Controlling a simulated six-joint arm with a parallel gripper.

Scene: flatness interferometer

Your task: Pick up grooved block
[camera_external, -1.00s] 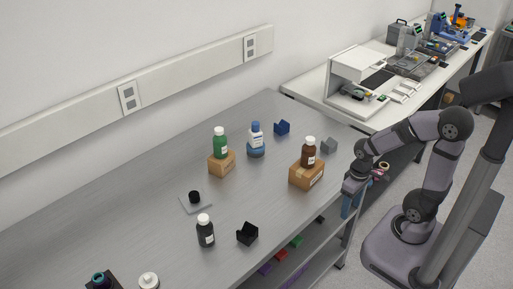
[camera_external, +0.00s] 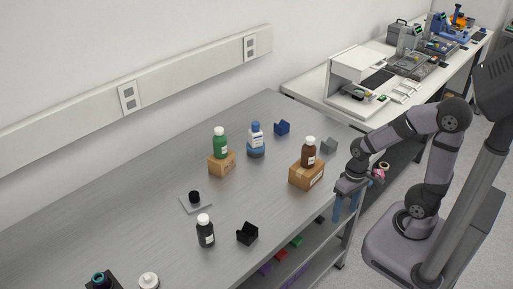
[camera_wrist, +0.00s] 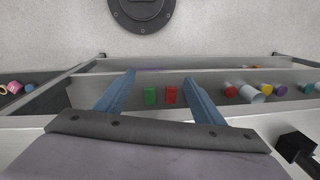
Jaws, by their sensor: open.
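I cannot tell which is meant. A green block (camera_external: 296,241) and a red block (camera_external: 281,256) sit on the shelf below. In the wrist view the green block (camera_wrist: 150,96) and red block (camera_wrist: 171,95) appear between my blue fingers, beyond them. My gripper (camera_external: 344,212) is open and empty beside the table's front right edge, fingers pointing down.
A brown bottle on a cardboard box (camera_external: 306,177) stands near my gripper. Green (camera_external: 220,142), blue-capped (camera_external: 256,137) and dark (camera_external: 205,232) bottles stand farther left. The table edge and shelf frame (camera_external: 343,245) are close to my gripper.

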